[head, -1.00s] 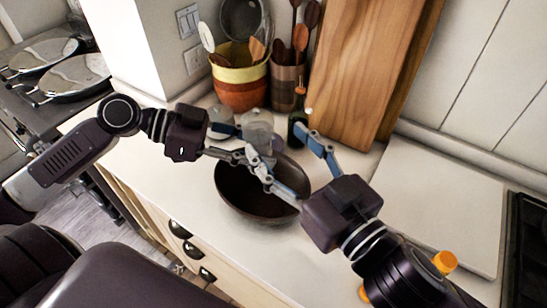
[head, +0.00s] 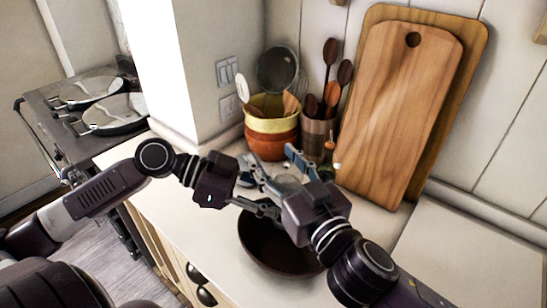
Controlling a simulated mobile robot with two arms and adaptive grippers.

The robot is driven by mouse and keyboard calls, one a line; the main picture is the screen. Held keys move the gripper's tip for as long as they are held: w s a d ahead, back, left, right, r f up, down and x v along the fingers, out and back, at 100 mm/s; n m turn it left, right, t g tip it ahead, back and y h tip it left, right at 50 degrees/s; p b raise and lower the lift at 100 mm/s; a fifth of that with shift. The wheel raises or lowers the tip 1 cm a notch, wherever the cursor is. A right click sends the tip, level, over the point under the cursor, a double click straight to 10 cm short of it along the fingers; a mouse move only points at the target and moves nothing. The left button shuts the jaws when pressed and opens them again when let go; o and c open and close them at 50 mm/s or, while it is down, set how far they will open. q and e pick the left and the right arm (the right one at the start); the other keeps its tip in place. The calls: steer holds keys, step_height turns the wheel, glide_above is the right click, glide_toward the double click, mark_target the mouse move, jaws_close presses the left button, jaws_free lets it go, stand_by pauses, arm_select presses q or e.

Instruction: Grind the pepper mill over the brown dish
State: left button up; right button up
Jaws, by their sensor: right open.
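The brown dish (head: 273,252) is a dark round bowl on the white counter, below both grippers, which partly cover it. A pale, glassy thing (head: 287,183) shows among the fingers; I cannot tell whether it is the pepper mill or whether a finger touches it. My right gripper (head: 278,169) is open, its fingers spread above the dish's far side. My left gripper (head: 259,186) reaches in from the left, its fingers overlapping the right gripper's. I cannot tell whether it holds anything.
A striped pot (head: 271,138) and a brown utensil holder (head: 316,134) stand behind the grippers. Wooden cutting boards (head: 395,115) lean on the wall. A stove (head: 85,112) is at the far left. The counter at right (head: 460,245) is clear.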

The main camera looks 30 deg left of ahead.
steer(key=shift+w+a, duration=0.2)
steer(key=shift+a, duration=0.15)
steer(key=shift+c, duration=0.2)
steer(key=c, duration=1.2)
